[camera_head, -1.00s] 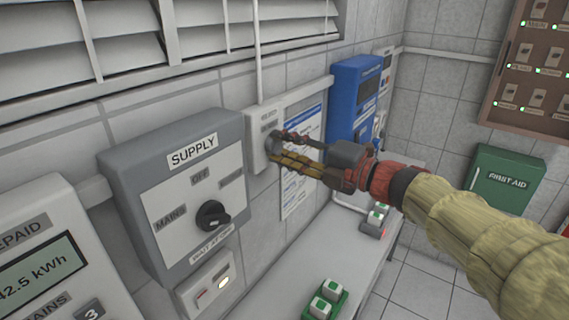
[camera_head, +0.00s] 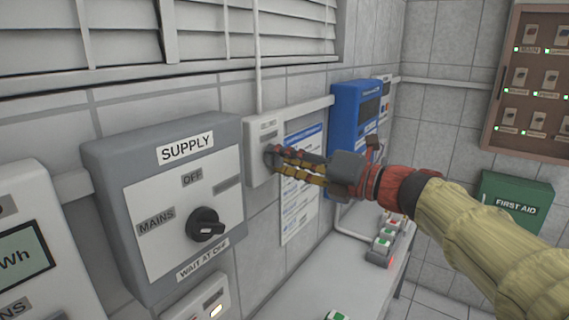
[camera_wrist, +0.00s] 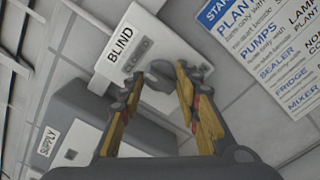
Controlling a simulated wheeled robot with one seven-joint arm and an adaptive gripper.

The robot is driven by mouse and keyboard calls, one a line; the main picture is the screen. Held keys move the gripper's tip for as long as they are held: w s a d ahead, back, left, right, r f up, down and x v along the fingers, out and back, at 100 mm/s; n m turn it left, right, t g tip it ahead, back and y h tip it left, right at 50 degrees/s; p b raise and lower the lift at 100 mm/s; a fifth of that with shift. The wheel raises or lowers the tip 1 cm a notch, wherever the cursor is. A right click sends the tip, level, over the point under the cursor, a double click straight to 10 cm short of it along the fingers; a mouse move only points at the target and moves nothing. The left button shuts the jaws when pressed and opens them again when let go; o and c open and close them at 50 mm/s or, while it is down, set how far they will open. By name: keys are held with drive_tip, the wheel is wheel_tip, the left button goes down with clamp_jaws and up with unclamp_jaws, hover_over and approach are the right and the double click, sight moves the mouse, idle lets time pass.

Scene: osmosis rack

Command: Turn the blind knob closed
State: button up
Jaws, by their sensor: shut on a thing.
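The blind knob (camera_wrist: 158,88) is a grey knob on a small white box labelled BLIND (camera_wrist: 125,45). In the wrist view it sits between my two yellow-and-grey fingers. My gripper (camera_wrist: 160,80) is shut on it, with a finger on each side. In the head view the white box (camera_head: 263,133) hangs on the wall right of the SUPPLY box, and my gripper (camera_head: 272,158) reaches it from the right. The fingers hide most of the knob there. The knob's exact angle is hard to tell. The slatted window blind (camera_head: 240,40) is at the upper left.
The grey SUPPLY box (camera_head: 105,190) with its black knob (camera_head: 205,224) is left of my gripper. A notice (camera_head: 300,200) and a blue unit (camera_head: 350,120) are to the right. A bench (camera_head: 340,270) with small button blocks lies below.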

drive_tip(key=shift+f, duration=0.15)
drive_tip(key=o, duration=1.1)
drive_tip(key=shift+o, duration=0.3)
drive_tip(key=v, duration=1.2)
